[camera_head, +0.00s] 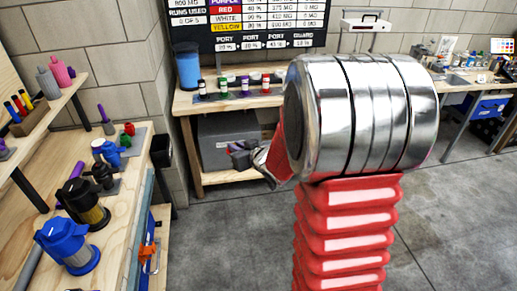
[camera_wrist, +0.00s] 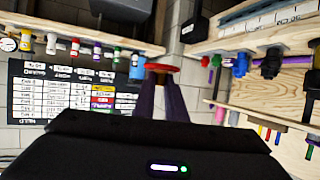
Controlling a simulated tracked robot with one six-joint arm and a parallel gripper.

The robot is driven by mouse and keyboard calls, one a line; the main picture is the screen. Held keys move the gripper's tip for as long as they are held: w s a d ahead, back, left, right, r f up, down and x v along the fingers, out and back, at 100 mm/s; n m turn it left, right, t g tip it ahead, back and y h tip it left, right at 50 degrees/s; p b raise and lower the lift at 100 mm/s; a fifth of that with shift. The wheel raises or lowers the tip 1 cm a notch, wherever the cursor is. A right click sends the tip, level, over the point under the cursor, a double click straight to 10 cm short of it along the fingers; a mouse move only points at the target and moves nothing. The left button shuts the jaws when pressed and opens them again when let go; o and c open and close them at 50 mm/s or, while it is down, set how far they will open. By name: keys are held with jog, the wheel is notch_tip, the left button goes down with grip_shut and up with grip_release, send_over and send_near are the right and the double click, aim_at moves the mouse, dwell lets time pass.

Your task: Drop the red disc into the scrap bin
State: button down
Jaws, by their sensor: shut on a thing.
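The red disc (camera_wrist: 163,68) is held edge-on between the fingertips of my gripper (camera_wrist: 164,79) in the wrist view. My gripper is shut on it, with the two dark purple fingers close together. In the camera_head view my gripper (camera_head: 237,150) is in front of the back bench, partly behind my large silver arm joint, and I cannot make out the disc there. A black open-topped bin (camera_head: 163,164) stands in the corner between the two benches, left of my gripper; no label shows. It seems to appear in the wrist view too (camera_wrist: 194,28).
The left bench (camera_head: 120,215) carries a blue-topped jug (camera_head: 68,243), a black and gold jug (camera_head: 84,203) and small coloured parts. The back bench (camera_head: 185,105) holds several small bottles and a blue cylinder (camera_head: 187,68). A grey case (camera_head: 225,140) sits below. Floor between is clear.

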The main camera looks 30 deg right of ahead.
jog(key=w+a+f, duration=0.2)
jog(key=a, duration=1.5)
jog(key=shift+w, duration=0.2)
jog(key=shift+d, duration=0.1)
